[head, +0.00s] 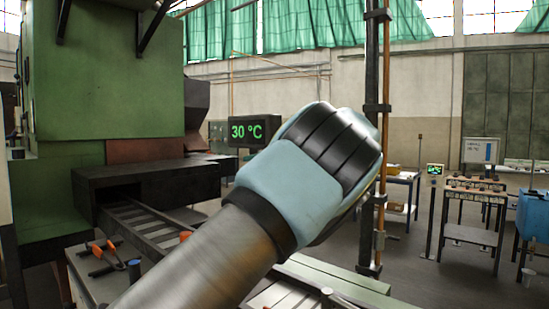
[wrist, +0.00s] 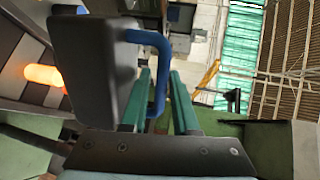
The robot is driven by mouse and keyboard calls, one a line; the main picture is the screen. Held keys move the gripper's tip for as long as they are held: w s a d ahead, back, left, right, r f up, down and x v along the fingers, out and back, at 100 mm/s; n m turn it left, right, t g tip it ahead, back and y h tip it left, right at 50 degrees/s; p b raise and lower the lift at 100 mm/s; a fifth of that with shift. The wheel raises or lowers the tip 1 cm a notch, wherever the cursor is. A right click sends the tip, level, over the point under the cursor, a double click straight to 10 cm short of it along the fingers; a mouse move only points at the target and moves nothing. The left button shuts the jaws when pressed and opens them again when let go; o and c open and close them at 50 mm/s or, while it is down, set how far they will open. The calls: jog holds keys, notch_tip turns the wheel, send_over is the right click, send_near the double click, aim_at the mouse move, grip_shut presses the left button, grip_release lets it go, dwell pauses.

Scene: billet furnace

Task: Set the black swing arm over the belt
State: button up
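In the wrist view a large black block (wrist: 95,70) with a blue handle (wrist: 161,62) fills the upper left; it appears to be the swing arm. My gripper (wrist: 160,78) has its two green fingers on either side of the handle's long bar. Very little room shows between bar and fingers, and I cannot tell whether they press on it. In the head view my own forearm and wrist hide the fingers, the handle and the swing arm. The belt (head: 150,226), dark with pale cross bars, runs out of the dark furnace opening at the left.
A glowing orange billet (wrist: 44,75) shows at the left of the wrist view. Orange-handled tongs (head: 100,255) lie on a bench at lower left. A dark post (head: 372,150) stands behind my wrist. A display (head: 253,131) reads 30 °C. Tables stand at right with open floor between.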

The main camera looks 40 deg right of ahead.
jog(key=p+v, duration=0.2)
jog(key=v, duration=0.1)
jog(key=shift+a+r+p, duration=0.1)
jog(key=shift+r+p, duration=0.15)
jog(key=shift+p, duration=0.15)
jog(key=shift+s+d+r+p, duration=0.15)
jog(key=shift+d+p, duration=0.25)
jog(key=shift+p, duration=0.7)
jog(key=p+v, duration=0.1)
jog(key=p, duration=0.1)
jog(key=shift+s+d+f+p, duration=0.2)
jog(key=shift+d+f+p, duration=0.05)
jog(key=shift+d+p, duration=0.1)
